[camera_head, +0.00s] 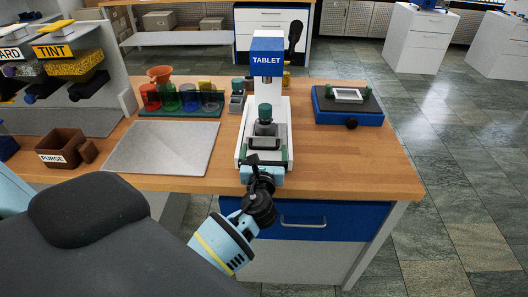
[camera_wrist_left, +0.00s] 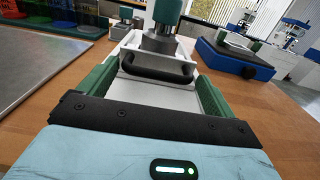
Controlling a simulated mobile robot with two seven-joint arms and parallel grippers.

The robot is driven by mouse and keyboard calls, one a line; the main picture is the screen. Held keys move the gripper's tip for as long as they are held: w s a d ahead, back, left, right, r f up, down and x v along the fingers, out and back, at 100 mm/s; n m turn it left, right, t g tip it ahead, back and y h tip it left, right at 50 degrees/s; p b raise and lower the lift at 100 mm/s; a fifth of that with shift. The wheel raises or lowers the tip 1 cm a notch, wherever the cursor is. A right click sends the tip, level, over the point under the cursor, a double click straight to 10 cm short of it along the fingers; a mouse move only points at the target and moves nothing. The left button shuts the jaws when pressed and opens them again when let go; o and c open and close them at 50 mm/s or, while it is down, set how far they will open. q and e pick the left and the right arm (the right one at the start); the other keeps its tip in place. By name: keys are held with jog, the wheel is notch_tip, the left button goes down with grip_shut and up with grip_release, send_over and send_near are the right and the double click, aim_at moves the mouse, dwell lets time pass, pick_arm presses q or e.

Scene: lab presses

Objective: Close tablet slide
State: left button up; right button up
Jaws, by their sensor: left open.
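The tablet press (camera_head: 266,62) stands upright on the wooden bench, white with a blue head marked TABLET. At its lower front is the white slide (camera_wrist_left: 160,55) with a black handle (camera_wrist_left: 158,70); the handle also shows in the head view (camera_head: 265,143). The slide sits out in front of the press column, below a green-topped grey cylinder (camera_head: 265,122). My left gripper (camera_head: 262,168) is at the front of the press. In the left wrist view its green fingers (camera_wrist_left: 155,85) are spread wide, one on each side of the handle, with nothing held. My right gripper is not in view.
A grey metal plate (camera_head: 160,149) lies left of the press. Behind it a green rack (camera_head: 180,104) holds coloured cups. A blue box (camera_head: 347,108) with a dark top stands to the right. A brown PURGE container (camera_head: 61,147) is at far left. The right front bench is clear.

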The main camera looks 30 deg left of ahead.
aim_at(265, 153)
pick_arm(q)
jog(key=shift+c, duration=0.3)
jog(key=c, duration=1)
jog(key=shift+x, duration=2)
jog(key=shift+c, duration=0.2)
jog(key=shift+d, duration=0.1)
jog(key=o, duration=1.1)
jog(key=shift+v, duration=3.95)
jog(key=shift+c, duration=0.3)
